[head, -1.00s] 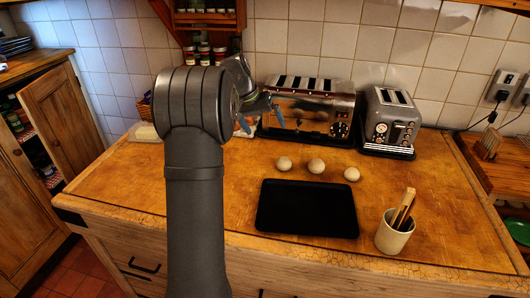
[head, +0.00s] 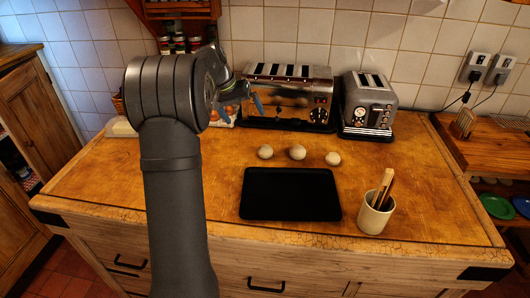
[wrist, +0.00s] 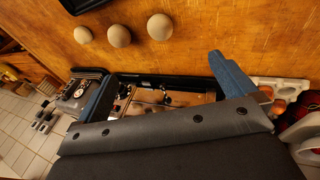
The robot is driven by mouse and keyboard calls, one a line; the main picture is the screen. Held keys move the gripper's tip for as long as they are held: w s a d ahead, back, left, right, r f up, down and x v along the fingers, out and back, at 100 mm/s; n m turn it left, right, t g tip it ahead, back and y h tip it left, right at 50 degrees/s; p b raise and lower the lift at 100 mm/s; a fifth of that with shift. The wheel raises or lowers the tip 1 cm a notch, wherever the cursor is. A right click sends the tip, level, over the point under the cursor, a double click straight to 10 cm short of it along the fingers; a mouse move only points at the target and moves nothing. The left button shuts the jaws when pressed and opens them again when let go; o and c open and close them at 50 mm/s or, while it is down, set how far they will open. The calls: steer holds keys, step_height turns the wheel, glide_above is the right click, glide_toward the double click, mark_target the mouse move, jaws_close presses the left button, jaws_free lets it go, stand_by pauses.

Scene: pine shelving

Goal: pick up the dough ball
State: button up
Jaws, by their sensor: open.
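Three pale, round dough balls sit in a row on the wooden worktop: a left one (head: 265,151), a middle one (head: 297,152) and a right one (head: 333,158). In the wrist view they show at the top, in reversed order: the left one (wrist: 160,27), the middle one (wrist: 119,36) and the right one (wrist: 84,35). My gripper (head: 243,109) has blue fingertips and is above the back of the worktop, by the large toaster. Its fingers are spread wide in the wrist view (wrist: 165,88), with nothing held. It is apart from the balls.
A black tray (head: 291,194) lies in front of the balls. A cup of wooden utensils (head: 375,213) stands right of it. A large chrome toaster (head: 290,95) and a smaller grey toaster (head: 369,104) stand behind. Eggs (head: 229,111) sit behind my gripper.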

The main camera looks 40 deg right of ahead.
steer(key=c, duration=0.5)
steer(key=m+t, duration=0.3)
steer(key=m, duration=0.1)
glide_toward(264, 148)
steer(key=x, duration=1.1)
steer(key=shift+a, duration=0.1)
